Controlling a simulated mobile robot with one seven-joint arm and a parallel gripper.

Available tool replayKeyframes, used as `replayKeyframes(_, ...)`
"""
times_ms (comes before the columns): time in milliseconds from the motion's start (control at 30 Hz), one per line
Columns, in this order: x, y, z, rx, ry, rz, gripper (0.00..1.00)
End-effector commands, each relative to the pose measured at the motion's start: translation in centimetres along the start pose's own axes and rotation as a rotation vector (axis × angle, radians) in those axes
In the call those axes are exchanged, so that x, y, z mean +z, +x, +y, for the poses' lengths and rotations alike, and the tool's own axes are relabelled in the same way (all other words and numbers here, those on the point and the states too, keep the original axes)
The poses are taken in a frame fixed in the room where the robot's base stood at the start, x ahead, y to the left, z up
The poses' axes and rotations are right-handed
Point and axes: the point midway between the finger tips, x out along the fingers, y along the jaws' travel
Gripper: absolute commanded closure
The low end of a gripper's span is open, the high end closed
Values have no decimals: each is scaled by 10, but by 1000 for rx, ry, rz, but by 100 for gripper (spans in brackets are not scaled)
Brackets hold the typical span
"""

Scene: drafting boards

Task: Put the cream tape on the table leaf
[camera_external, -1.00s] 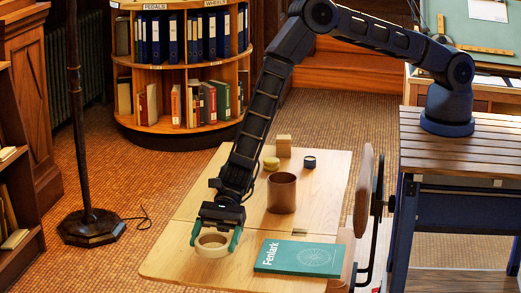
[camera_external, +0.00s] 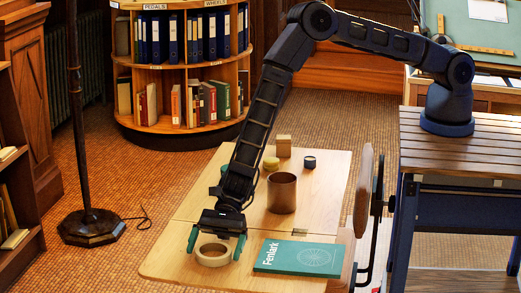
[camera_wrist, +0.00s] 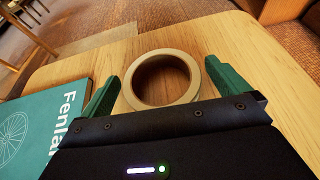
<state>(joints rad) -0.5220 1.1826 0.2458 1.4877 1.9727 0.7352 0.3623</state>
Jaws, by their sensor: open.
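The cream tape (camera_external: 201,258) is a pale ring lying flat on the table leaf (camera_external: 165,262), the near part of the wooden table beyond the hinged seam. In the wrist view the tape (camera_wrist: 136,92) sits between the fingers, with wood showing through its hole. My gripper (camera_external: 216,244) is open around the tape, its green fingers low on either side. In the wrist view my gripper (camera_wrist: 161,70) shows a narrow gap beside the ring at each finger. The far underside of the fingers is hidden.
A teal book (camera_external: 298,258) lies right of the tape on the leaf. Beyond the seam stand a brown cup (camera_external: 282,193), a yellow round item (camera_external: 271,163), a wooden block (camera_external: 284,146) and a small dark blue roll (camera_external: 310,161). The leaf's left corner is bare.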

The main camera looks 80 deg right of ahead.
Motion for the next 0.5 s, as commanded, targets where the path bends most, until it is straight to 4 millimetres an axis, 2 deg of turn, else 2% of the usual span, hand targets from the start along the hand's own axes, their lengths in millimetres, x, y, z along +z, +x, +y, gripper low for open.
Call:
replayKeyframes(167,-1,-25,-2,-3,3,1,0)
replayKeyframes(500,0,-89,-1,-2,1,0,0)
